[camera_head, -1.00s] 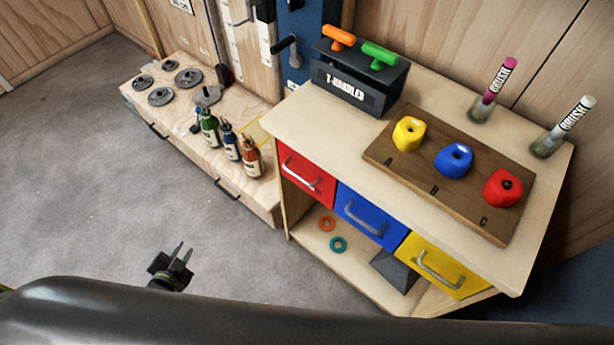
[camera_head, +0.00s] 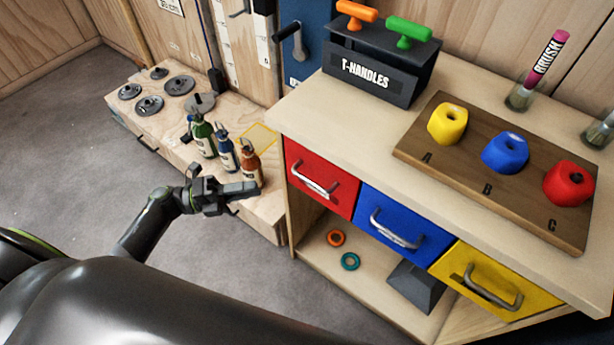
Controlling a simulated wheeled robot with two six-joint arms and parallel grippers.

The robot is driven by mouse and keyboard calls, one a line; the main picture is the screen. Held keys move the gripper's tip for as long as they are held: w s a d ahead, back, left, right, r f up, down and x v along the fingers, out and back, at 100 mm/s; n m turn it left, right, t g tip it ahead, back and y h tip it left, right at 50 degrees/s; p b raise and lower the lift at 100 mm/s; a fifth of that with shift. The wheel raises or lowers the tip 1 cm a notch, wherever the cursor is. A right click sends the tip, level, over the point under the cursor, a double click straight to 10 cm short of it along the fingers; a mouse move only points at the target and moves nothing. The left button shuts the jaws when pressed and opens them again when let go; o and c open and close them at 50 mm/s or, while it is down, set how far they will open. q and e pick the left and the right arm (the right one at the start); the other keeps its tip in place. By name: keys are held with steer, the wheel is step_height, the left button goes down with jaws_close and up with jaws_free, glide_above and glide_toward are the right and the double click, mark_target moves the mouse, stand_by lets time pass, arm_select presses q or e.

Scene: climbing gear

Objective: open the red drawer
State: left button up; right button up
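The red drawer (camera_head: 318,178) is the left one of three drawers under the top of the wooden cabinet. It is shut, with its front level with the blue drawer beside it. A silver bar handle (camera_head: 315,182) crosses its front. My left gripper (camera_head: 244,198) is to the left of the red drawer, in front of the orange bottle. It is empty and points right towards the cabinet. Its fingers are apart, though partly overlapping from this angle. It does not touch the handle. My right gripper is out of view.
The blue drawer (camera_head: 382,225) and yellow drawer (camera_head: 470,300) are shut. Several bottles (camera_head: 226,152) stand on the low bench (camera_head: 262,216) behind my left gripper. An open shelf below the drawers holds an orange ring (camera_head: 336,238) and a teal ring (camera_head: 350,262).

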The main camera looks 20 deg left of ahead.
mark_target(306, 178)
arm_select(q)
steer(key=p+x, duration=0.2)
steer(key=x, duration=1.1)
steer(key=shift+w+d, duration=0.15)
steer(key=shift+w, duration=0.1)
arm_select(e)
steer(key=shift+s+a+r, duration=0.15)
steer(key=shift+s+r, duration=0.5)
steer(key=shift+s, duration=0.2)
arm_select(q)
steer(key=shift+c, duration=0.3)
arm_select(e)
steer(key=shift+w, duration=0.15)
arm_select(q)
jaws_close()
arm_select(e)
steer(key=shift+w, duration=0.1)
